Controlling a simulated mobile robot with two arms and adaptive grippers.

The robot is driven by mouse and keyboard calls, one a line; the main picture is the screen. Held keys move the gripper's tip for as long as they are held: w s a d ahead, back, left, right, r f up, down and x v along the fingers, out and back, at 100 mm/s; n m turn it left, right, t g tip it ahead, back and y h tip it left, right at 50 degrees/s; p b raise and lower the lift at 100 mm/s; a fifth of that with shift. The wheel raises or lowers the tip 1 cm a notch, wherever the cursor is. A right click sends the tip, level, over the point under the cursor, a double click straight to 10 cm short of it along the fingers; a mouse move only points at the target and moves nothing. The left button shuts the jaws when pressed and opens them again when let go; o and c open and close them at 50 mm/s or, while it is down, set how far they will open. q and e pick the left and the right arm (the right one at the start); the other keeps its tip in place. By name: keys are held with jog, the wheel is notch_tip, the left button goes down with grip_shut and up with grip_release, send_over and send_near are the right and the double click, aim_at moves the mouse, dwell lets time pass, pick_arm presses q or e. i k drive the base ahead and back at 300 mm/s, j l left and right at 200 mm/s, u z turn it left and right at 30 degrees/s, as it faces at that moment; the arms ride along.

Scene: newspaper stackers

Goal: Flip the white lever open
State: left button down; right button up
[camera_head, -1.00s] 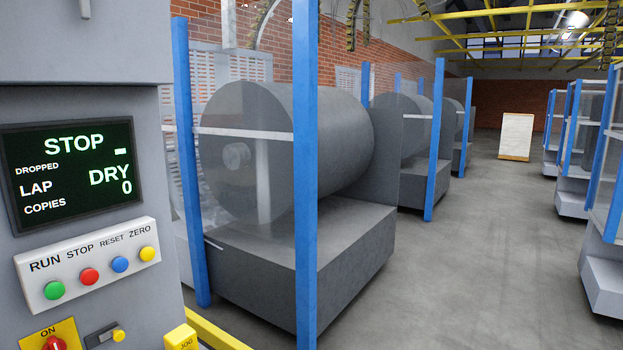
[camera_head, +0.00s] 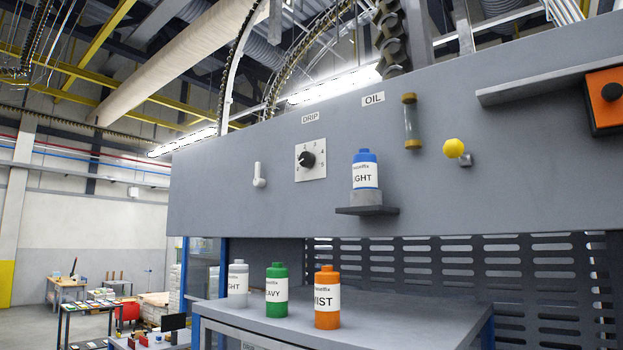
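A small white lever (camera_head: 259,175) is mounted on the grey machine panel (camera_head: 450,200), left of a white dial plate and below the DRIP label. It stands upright, with its thin handle pointing up and its rounded knob end at the bottom. Neither of my grippers shows in the view, so nothing of mine is seen touching the lever.
Right of the lever are a black dial (camera_head: 307,160), a blue-capped bottle (camera_head: 365,170) on a small shelf (camera_head: 367,210), a sight glass (camera_head: 411,121) and a yellow knob (camera_head: 453,148). Grey (camera_head: 238,284), green (camera_head: 276,290) and orange (camera_head: 327,297) bottles stand on a table (camera_head: 400,305) below.

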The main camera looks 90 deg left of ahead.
aim_at(260, 182)
jog(key=l+u, duration=0.15)
jog(key=u, duration=2.9)
jog(key=i+j, duration=0.15)
jog(key=j, duration=0.2)
jog(key=i+j+z, duration=0.1)
jog(key=j, duration=0.25)
jog(key=i+j, duration=0.25)
jog(key=i+j+z, duration=0.1)
jog(key=j, duration=0.4)
jog(key=i+j, duration=0.2)
jog(key=j, duration=0.15)
jog(key=i+j+z, duration=0.1)
jog(key=j, duration=0.3)
jog(key=i+j+z, duration=0.1)
jog(key=j, duration=0.25)
jog(key=i+j, duration=0.2)
jog(key=j, duration=0.2)
